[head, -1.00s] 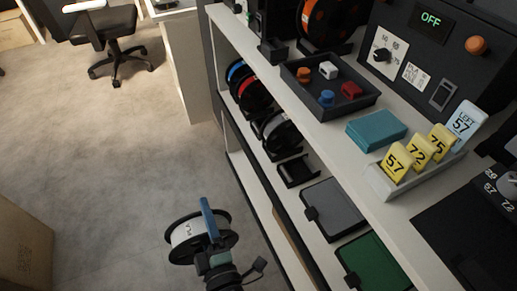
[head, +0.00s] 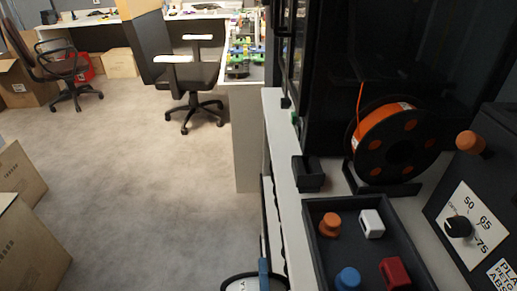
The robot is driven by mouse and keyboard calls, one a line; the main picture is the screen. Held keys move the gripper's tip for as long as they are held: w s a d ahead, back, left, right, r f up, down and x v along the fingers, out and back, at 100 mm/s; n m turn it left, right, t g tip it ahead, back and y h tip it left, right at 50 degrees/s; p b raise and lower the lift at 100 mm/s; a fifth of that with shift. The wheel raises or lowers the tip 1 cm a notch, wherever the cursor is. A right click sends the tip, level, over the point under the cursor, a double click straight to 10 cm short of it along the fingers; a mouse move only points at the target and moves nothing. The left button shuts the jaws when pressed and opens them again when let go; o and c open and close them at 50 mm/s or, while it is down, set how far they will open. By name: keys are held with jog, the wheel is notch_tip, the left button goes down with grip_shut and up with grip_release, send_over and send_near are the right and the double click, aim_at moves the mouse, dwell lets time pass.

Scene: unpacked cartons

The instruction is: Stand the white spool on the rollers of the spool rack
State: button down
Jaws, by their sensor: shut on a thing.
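The white spool (head: 237,287) shows only as a slice of dark rim and pale face at the bottom edge of the head view. My gripper (head: 264,274) shows as a blue finger upright against the spool's right side, shut on it; the rest is cut off below. An empty small black stand (head: 309,175) sits on the counter, above and right of my gripper; it looks like the spool rack, but I cannot make out rollers. An orange spool (head: 394,142) stands upright on a black base (head: 382,186) to its right.
A dark tray (head: 321,262) with orange, white, blue and red pieces lies on the counter (head: 291,205) in front of the stand. A control box (head: 470,215) is at the right. Cartons (head: 20,236) stand at the left, an office chair (head: 190,80) behind. The floor between is clear.

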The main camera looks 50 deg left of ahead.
jog(key=w+d+f+b, duration=0.3)
jog(key=w+d+b, duration=0.3)
jog(key=w+d, duration=0.3)
jog(key=shift+w+d+f+b, duration=0.2)
jog(key=shift+w+d+b, duration=0.15)
jog(key=shift+w, duration=1.3)
grip_release()
jog(key=shift+f, duration=0.15)
jog(key=shift+s, duration=0.1)
jog(key=p+v, duration=0.2)
jog(key=v, duration=1)
jog(key=shift+s+d+p, duration=0.25)
jog(key=shift+d+p, duration=0.05)
